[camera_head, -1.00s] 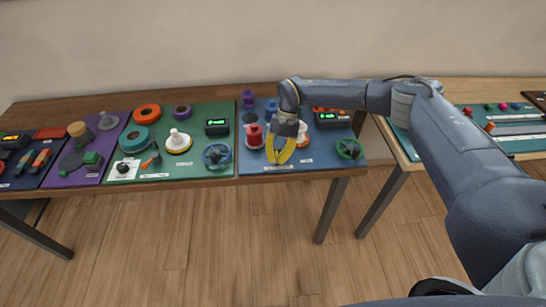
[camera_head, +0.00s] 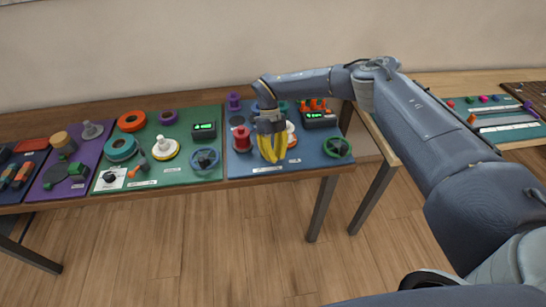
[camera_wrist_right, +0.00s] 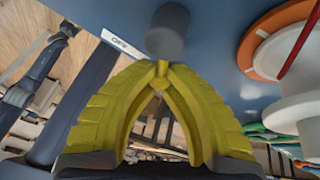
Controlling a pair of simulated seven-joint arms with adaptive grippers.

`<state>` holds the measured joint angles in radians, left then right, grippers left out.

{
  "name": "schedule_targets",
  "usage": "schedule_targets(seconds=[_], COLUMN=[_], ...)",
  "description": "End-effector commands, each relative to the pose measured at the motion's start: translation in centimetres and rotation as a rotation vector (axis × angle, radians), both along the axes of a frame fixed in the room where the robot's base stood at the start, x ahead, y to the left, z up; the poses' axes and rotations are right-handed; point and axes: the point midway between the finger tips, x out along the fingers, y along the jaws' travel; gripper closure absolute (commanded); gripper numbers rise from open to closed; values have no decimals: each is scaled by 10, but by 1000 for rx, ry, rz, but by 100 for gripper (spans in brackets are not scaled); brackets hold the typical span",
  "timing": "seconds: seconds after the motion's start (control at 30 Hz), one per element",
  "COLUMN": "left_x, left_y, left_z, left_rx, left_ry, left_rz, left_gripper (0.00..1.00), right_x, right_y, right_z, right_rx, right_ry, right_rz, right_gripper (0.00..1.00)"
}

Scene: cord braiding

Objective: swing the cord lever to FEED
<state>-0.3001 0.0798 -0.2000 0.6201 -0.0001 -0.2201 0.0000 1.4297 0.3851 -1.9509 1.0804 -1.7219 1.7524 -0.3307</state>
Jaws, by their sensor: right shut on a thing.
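My right gripper (camera_head: 272,158), with yellow fingers, is over the front of the blue panel (camera_head: 302,165) in the head view. In the right wrist view its fingertips (camera_wrist_right: 162,69) meet at the base of a grey cylindrical knob, which I take to be the cord lever (camera_wrist_right: 165,33). The gripper is shut on it. A white label (camera_wrist_right: 121,43) reading "OFF" lies to the left of the knob there. In the head view the gripper hides the lever, and I cannot read a FEED label. My left gripper is not in view.
A red spool (camera_head: 242,139) stands left of the gripper. A white spool on an orange disc (camera_wrist_right: 262,60) is close on the right in the wrist view. A green handwheel (camera_head: 338,147) and a box with a green display (camera_head: 319,117) are farther right on the panel.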

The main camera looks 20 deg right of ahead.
Motion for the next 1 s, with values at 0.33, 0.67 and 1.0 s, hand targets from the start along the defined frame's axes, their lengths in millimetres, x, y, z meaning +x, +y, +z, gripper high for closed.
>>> schedule_targets(seconds=[0.33, 0.67, 1.0], left_x=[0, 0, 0], left_y=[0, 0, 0], left_z=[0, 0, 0], left_rx=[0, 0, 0], left_ry=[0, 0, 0], left_rz=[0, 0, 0], left_gripper=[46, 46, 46], right_x=[0, 0, 0], right_y=[-3, -3, -2], right_z=[-1, -1, 0], right_rx=[-3, -4, -1], right_ry=[2, 2, 0], right_rz=[27, 26, 27], right_gripper=[100, 81, 56])
